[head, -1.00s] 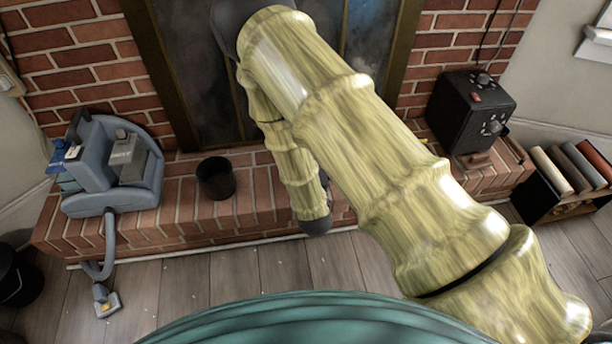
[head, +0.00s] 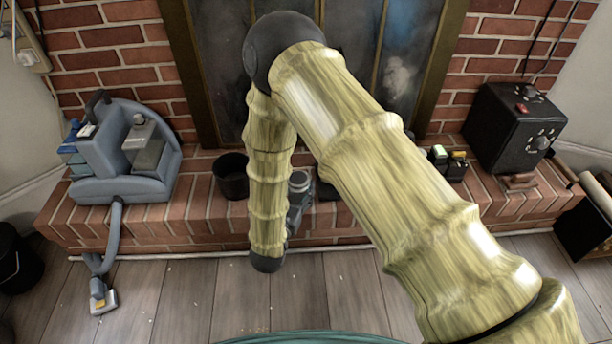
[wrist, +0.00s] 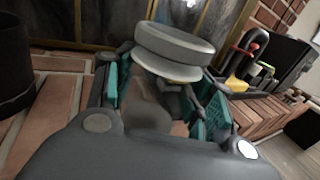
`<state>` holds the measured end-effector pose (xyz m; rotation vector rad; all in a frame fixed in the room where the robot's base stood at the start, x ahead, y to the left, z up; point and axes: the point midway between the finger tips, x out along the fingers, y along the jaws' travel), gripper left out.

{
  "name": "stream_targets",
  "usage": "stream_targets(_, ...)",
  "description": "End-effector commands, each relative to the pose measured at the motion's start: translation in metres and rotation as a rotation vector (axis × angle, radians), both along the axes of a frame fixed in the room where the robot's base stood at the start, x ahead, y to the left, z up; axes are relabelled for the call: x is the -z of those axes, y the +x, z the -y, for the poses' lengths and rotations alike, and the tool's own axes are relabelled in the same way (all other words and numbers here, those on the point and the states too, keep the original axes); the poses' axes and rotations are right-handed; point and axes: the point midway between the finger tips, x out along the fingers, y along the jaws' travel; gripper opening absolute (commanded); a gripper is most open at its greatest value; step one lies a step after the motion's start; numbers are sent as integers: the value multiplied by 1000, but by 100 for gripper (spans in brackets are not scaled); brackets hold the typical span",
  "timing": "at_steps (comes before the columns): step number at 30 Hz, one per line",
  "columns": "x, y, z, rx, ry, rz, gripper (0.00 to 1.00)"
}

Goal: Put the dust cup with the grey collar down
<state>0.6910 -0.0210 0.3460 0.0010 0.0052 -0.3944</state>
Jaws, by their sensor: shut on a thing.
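The dust cup with the grey collar (wrist: 178,50) is in my gripper (wrist: 168,88) in the wrist view. Its wide grey collar faces away from the wrist, and a dull see-through body lies between the teal finger pads. My gripper is shut on it. In the head view my gripper (head: 299,205) shows only in part beside my forearm, over the brick hearth (head: 340,222). A grey round part, likely the collar, shows at its far end. I cannot tell whether the cup touches the brick.
A black bin (head: 231,178) stands on the hearth just left of my arm. A grey-blue vacuum (head: 125,155) sits further left. Small green and yellow-topped items (head: 447,163) and a black box with knobs (head: 512,128) stand to the right. The fireplace screen rises behind.

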Motion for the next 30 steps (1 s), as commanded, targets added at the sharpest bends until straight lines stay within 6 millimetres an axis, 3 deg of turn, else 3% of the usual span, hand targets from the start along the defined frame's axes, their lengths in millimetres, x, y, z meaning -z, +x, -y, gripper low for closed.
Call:
stream_targets(9,10,66,6,0,1,3,25)
stream_targets(15,11,96,8,0,0,2,25)
stream_targets(26,13,119,10,-1,0,2,25)
stream_targets(30,35,117,10,-1,0,-1,25)
